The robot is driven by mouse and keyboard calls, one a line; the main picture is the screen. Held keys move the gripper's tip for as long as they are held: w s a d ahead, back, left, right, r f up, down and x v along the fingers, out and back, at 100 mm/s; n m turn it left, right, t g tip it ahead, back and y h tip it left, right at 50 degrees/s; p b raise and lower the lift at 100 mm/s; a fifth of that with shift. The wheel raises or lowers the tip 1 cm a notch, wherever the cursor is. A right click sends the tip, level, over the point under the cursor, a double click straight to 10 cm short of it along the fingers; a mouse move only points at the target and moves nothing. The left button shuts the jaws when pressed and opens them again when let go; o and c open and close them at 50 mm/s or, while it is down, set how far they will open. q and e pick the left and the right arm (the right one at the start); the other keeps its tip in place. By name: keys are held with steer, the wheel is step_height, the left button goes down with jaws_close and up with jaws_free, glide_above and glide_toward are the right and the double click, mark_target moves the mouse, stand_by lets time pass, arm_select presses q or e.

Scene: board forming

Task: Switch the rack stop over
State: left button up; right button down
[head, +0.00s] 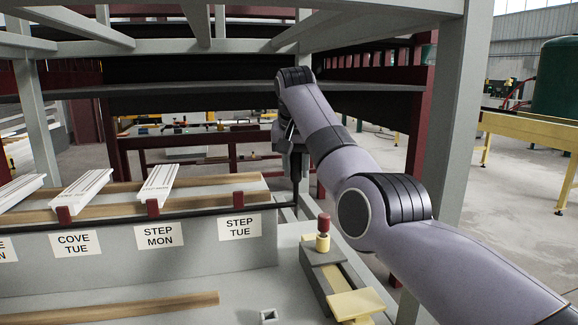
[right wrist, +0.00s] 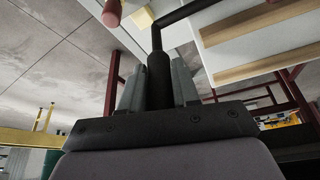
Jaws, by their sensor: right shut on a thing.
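The rack stop is a long black bar (head: 190,212) along the rack's front edge, with dark red tabs (head: 152,208) standing up from it. At its right end the bar bends up into an upright black handle (head: 296,197). My right gripper (head: 296,172) is shut on this handle from above. In the right wrist view the handle's thick black grip (right wrist: 158,75) sits between the two grey fingers (right wrist: 158,88). White moulded boards (head: 158,184) lie on the rack's wooden strips, behind the tabs. My left gripper is not in view.
Labels on the rack front read COVE TUE (head: 77,244), STEP MON (head: 160,236) and STEP TUE (head: 239,228). The STEP TUE place holds no board. A grey and yellow fixture with a red-topped knob (head: 324,222) stands close right of the handle. A grey post (head: 452,150) rises behind my right arm.

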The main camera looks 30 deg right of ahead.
steer(key=shift+w+r, duration=0.1)
stand_by(0.4)
steer(key=c, duration=0.9)
jaws_free()
